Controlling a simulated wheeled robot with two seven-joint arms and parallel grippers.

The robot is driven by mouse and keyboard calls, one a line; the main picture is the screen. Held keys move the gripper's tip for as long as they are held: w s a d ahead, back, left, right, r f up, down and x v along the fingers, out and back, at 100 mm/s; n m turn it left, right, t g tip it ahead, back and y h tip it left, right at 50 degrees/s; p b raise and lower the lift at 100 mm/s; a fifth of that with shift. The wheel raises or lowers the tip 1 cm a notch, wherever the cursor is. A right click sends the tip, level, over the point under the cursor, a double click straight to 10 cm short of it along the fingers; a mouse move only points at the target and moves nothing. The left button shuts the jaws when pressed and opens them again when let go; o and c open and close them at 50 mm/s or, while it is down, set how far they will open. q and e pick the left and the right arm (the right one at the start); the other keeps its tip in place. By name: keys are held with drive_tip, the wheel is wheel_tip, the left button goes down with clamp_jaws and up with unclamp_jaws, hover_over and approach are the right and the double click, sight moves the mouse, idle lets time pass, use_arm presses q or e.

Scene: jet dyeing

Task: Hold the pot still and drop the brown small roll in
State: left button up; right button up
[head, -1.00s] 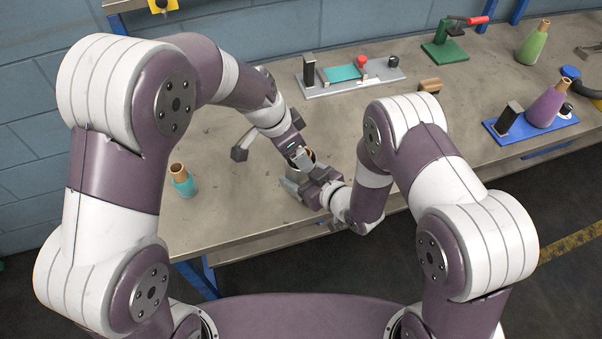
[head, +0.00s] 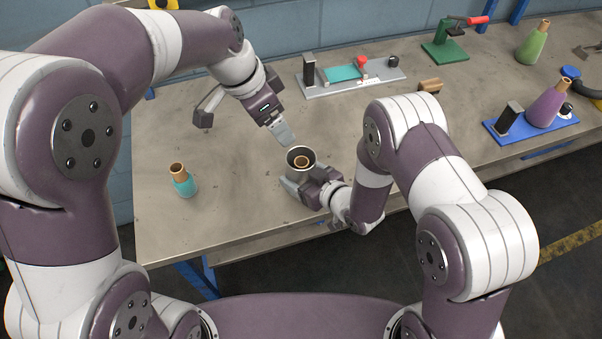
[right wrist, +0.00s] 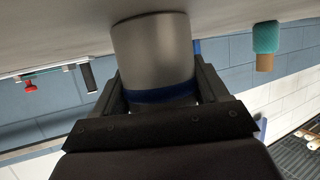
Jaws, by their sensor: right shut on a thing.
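The grey metal pot (head: 299,174) stands upright on the table near its front edge, and also shows in the right wrist view (right wrist: 154,55). The brown small roll (head: 302,162) is inside the pot, its round end visible through the open top. My right gripper (head: 304,190) is shut on the pot from the front; its two fingers flank the wall in the right wrist view (right wrist: 158,88). My left gripper (head: 283,134) is above and behind the pot, apart from it, with no roll visible at its tips. Its finger gap is not clear from this angle.
A grey fixture (head: 350,78) with a teal strip lies behind, near a small brown piece (head: 430,86). A blue board (head: 510,133) with a purple cone (head: 548,105) is at right.

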drive_tip(key=o, duration=1.2)
